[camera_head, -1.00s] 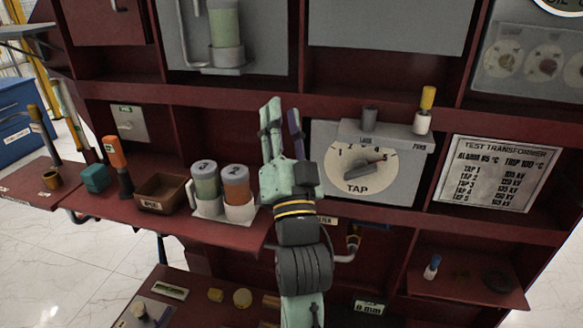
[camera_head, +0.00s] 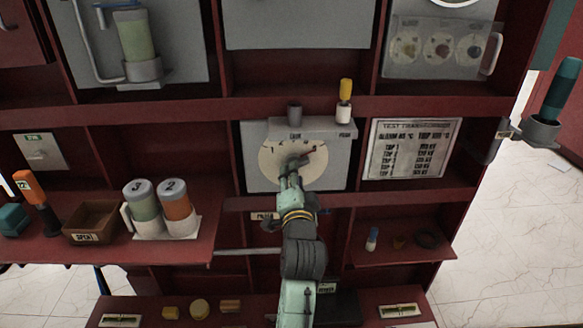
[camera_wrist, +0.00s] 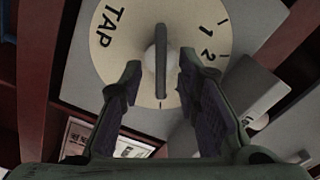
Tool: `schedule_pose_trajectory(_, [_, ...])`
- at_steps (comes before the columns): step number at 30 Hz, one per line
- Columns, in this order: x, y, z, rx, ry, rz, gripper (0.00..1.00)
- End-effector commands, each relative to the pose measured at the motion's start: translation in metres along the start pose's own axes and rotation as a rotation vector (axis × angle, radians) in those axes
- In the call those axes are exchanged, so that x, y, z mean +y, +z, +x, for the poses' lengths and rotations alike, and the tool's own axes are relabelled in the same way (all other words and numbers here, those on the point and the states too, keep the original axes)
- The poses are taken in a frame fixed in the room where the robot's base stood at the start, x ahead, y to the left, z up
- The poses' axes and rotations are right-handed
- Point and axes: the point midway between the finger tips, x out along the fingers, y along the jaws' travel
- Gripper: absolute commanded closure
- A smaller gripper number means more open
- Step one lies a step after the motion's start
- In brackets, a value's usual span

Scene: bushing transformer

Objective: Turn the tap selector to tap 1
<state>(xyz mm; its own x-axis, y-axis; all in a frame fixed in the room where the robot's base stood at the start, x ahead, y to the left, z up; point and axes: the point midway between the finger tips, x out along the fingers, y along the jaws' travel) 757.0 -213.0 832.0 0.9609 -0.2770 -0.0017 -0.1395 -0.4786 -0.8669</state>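The tap selector is a cream dial (camera_head: 270,160) on a grey panel, marked with numbers along its upper arc. In the head view its pointer, with a reddish tip (camera_head: 312,150), points up and right towards the high-number end, away from 1. In the wrist view the dial (camera_wrist: 105,62) shows TAP, 1 and 2, and a grey bar handle (camera_wrist: 160,62) stands over its hub. My gripper (camera_wrist: 159,72) is open, with one finger on each side of the handle and visible gaps between. My gripper (camera_head: 290,168) covers the dial's lower middle in the head view.
A test transformer plate (camera_head: 412,148) is to the right. A bin (camera_head: 93,222) and canisters numbered 3 (camera_head: 142,200) and 2 (camera_head: 175,199) stand on the left shelf.

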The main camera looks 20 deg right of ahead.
Motion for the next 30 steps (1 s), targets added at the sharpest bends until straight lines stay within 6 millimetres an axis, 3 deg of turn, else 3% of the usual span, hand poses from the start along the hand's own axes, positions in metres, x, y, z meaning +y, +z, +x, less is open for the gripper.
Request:
schedule_pose_trajectory(6, [-0.001,0.000,0.027,0.001,-0.001,-0.001,0.70])
schedule_pose_trajectory(17, [0.000,0.000,0.032,0.001,-0.001,-0.002,0.70])
schedule_pose_trajectory(30, [0.000,0.000,0.032,0.000,-0.001,-0.002,0.99])
